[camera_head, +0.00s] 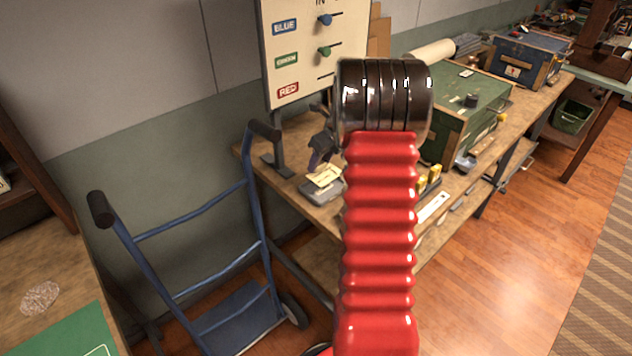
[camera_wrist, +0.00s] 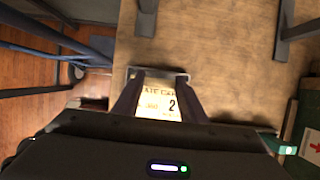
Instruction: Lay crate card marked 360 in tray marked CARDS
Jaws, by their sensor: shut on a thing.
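The pale yellow crate card (camera_wrist: 160,103) is between my gripper's fingers (camera_wrist: 161,76) in the wrist view. Part of its heading and a large 2 show; the smaller number looks like 360 but is blurred. My gripper is shut on it. In the head view the card (camera_head: 326,175) is just over a small grey tray (camera_head: 318,193) on the workbench. I cannot tell whether the card touches the tray floor. The tray's far rim (camera_wrist: 150,70) shows past the fingertips in the wrist view. No tray marking is readable. My red arm hides part of the bench.
A board with BLUE, GREEN and RED labels (camera_head: 312,45) stands behind the bench (camera_head: 275,150). A blue hand truck (camera_head: 200,255) stands left of it. A green case (camera_head: 462,90) and a blue case (camera_head: 527,58) sit farther right. Bare benchtop lies beyond the tray.

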